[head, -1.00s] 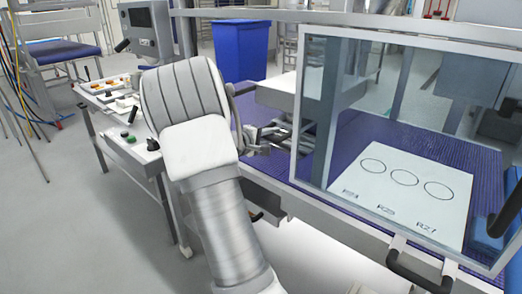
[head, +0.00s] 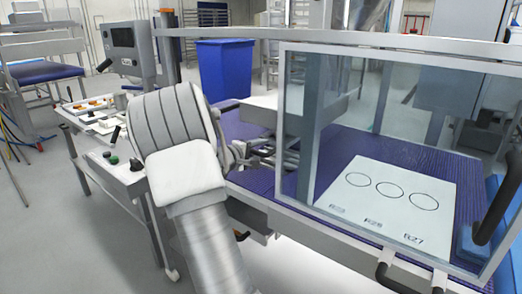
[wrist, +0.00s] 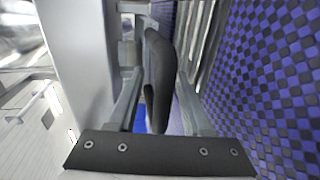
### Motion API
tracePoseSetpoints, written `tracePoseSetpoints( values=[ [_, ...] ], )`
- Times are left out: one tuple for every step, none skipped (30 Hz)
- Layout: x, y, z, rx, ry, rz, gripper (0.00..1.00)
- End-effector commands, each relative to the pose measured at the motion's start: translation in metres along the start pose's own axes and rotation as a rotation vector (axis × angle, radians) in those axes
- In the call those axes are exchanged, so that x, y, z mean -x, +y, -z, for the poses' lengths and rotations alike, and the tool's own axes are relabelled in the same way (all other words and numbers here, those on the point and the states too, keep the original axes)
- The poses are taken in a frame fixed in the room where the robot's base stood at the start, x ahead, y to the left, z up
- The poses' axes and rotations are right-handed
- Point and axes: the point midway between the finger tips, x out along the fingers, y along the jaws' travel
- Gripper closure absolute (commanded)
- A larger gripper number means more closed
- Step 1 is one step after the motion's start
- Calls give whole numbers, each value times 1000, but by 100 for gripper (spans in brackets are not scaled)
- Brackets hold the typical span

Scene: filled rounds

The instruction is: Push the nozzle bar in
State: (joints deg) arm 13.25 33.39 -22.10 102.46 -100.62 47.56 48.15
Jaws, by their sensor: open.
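In the wrist view my gripper (wrist: 157,72) is open, with one finger on each side of a dark, rounded bar-like handle (wrist: 158,95). The handle lies lengthwise between the fingers; I cannot tell whether either finger touches it. It looks like the nozzle bar's grip, but the rest of the bar is not clear. In the head view my arm hides most of the gripper. Grey metal parts show just right of the arm above the blue belt, and I cannot separate the fingers from the machine there. A dark handle (head: 226,107) shows beside a metal housing.
A clear guard panel (head: 385,140) in a grey frame stands right of my arm. Behind it a white sheet (head: 388,198) with three circles lies on the blue belt (head: 258,180). A control desk (head: 118,165) stands left. A blue bin (head: 225,68) is behind.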

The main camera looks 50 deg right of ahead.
Motion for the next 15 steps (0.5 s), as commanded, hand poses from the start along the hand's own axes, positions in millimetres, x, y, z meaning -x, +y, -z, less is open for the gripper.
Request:
tracePoseSetpoints(
  values=[
    [0, 0, 0, 0, 0, 1, 50],
    [1, 0, 0, 0, 1, 1, 50],
    [2, 0, 0, 0, 1, 1, 50],
    [4, 0, 1, 0, 1, 1, 50],
    [6, 0, 1, -1, 2, 1, 50],
    [10, 0, 1, 0, 3, 2, 50],
    [15, 0, 2, 0, 3, 3, 50],
    [20, 0, 2, 0, 4, 2, 50],
    [27, 0, 2, -1, 4, 2, 50],
    [34, 0, 2, 0, 5, 2, 50],
    [41, 1, 2, 0, 6, 2, 50],
    [50, 1, 2, 0, 6, 2, 50],
    [58, 1, 2, -1, 6, 2, 50],
    [65, 1, 1, 0, 5, 2, 50],
    [76, 1, 2, 0, 6, 2, 50]
  ],
)
